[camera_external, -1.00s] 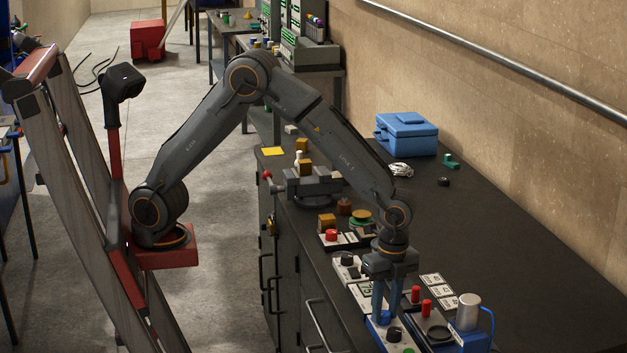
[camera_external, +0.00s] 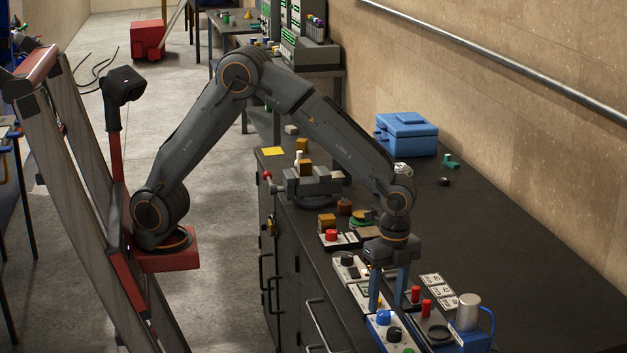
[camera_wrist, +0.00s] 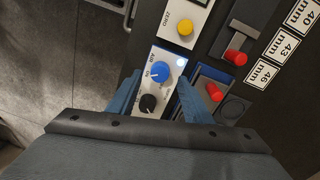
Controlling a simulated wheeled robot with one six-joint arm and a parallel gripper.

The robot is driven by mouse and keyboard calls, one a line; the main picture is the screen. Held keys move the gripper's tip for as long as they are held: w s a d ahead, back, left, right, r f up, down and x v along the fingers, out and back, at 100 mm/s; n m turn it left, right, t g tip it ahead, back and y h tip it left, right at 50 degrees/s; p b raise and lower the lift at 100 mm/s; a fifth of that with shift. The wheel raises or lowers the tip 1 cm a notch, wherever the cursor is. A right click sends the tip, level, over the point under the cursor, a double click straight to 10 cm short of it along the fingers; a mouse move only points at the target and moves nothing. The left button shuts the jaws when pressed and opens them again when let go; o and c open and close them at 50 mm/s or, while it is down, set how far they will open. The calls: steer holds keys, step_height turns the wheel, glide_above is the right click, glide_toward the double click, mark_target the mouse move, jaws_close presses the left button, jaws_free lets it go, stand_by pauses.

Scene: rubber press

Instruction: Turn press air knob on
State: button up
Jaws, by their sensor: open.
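The press control panel (camera_external: 379,331) is a small white-faced box on the bench. Its blue air knob (camera_external: 383,318) stands beside a black knob (camera_external: 394,334). In the wrist view the blue knob (camera_wrist: 159,71) has small lettering around it, which seems to read AIR and ON, and a bright whitish-blue lamp (camera_wrist: 180,62) glows near it. I cannot tell the knob's exact pointer angle. My gripper (camera_external: 387,306) is open and empty, pointing down just above the panel. Its fingers are spread to either side of the blue knob, clear of it.
Red-handled fixtures (camera_external: 427,306) stand close to the right of the panel, with a metal cylinder (camera_external: 469,308) on a blue block beyond. White size cards (camera_external: 437,288) lie behind.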

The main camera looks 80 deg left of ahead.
mark_target(387, 312)
steer(key=shift+w+r+b, duration=0.15)
steer(key=shift+r+b, duration=0.3)
steer(key=shift+r, duration=1.85)
steer(key=s+a+f+n, duration=0.1)
steer(key=s+a+n, duration=0.15)
steer(key=a, duration=0.35)
steer(key=s+a+f+n+t, duration=0.1)
steer(key=a+n, duration=0.2)
steer(key=a, duration=0.4)
steer(key=s+a+f+n, duration=0.2)
steer(key=a+n, duration=0.1)
steer(key=a, duration=0.3)
steer(key=s+a+f+n+b, duration=0.1)
steer(key=s+a+f+n, duration=0.3)
steer(key=s+a+n, duration=0.5)
step_height(387, 312, down, 8)
steer(key=s+a+m+b, duration=0.1)
steer(key=a+m+b, duration=0.1)
steer(key=b, duration=0.6)
steer(key=shift+r, duration=0.15)
steer(key=shift+a, duration=0.1)
